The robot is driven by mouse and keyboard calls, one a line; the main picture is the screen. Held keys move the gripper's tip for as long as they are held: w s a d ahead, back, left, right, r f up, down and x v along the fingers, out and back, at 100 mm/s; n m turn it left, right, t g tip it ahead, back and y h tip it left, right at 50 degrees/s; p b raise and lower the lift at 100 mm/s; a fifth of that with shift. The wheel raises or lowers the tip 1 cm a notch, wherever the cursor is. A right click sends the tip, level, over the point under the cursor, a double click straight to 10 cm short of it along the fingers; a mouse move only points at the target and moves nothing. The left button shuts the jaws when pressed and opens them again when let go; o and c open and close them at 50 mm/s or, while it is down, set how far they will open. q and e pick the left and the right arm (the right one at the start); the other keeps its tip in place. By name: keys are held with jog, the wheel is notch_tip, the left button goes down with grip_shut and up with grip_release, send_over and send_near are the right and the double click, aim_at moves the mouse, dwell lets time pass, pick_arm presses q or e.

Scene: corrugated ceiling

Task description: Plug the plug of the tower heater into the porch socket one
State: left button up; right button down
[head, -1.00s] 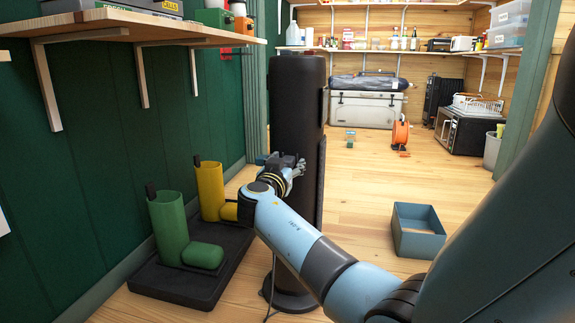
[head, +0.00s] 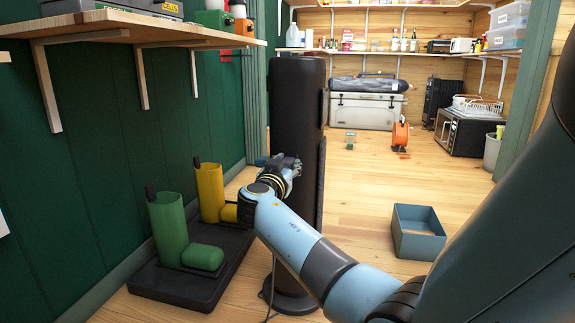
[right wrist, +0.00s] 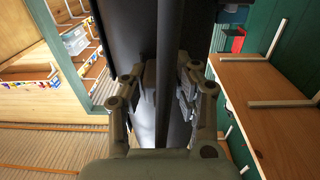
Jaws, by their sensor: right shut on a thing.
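The tower heater (head: 297,100) is a tall black column on a round base, upright on the wooden floor. My right gripper (head: 290,167) is in front of its middle. In the right wrist view the gripper's fingers (right wrist: 161,78) are shut on the heater's plug, which is mostly hidden between them. A dark cord (right wrist: 170,30) crosses the middle of that view, and a thin cord (head: 272,285) hangs below the gripper beside the heater's base in the head view. I cannot make out porch socket one. My left gripper is not in view.
Green and yellow boots stand on a black tray (head: 160,287) at the left. A wooden shelf (head: 110,22) juts from the green wall above. An open blue box (head: 418,243) lies on the floor at the right. The floor behind it is mostly clear, up to an orange cable reel (head: 400,136).

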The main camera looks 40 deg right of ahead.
jog(key=shift+s+a, duration=0.1)
jog(key=shift+v, duration=2.85)
